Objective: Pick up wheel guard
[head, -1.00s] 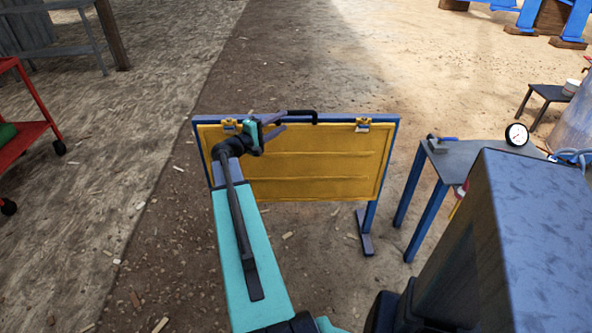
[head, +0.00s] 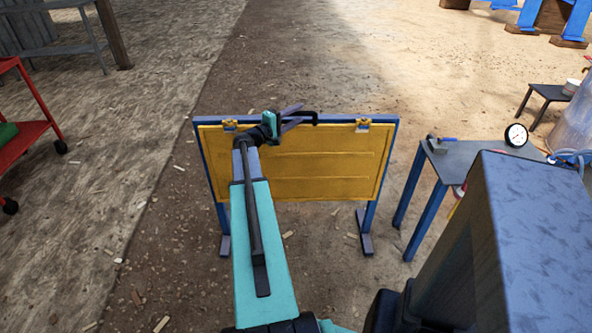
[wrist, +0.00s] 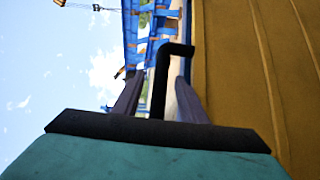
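The wheel guard (head: 320,175) looks to be the yellow ribbed panel hanging upright on a blue frame (head: 385,118), with a clip at each upper corner. Its black handle (head: 314,115) stands at the top edge, near the middle. In the wrist view, the panel (wrist: 270,70) fills the right side and the handle (wrist: 162,75) shows between my two fingers. My gripper (head: 296,113) is open at the handle, its fingers on either side of it in the wrist picture. I cannot tell whether they touch it. My arm hides part of the panel's left side.
A small grey table (head: 470,160) with a gauge (head: 516,135) stands close on the right. A red cart (head: 25,135) is at the far left. A low black stool (head: 550,94) is at the right back. The ground behind the frame is open.

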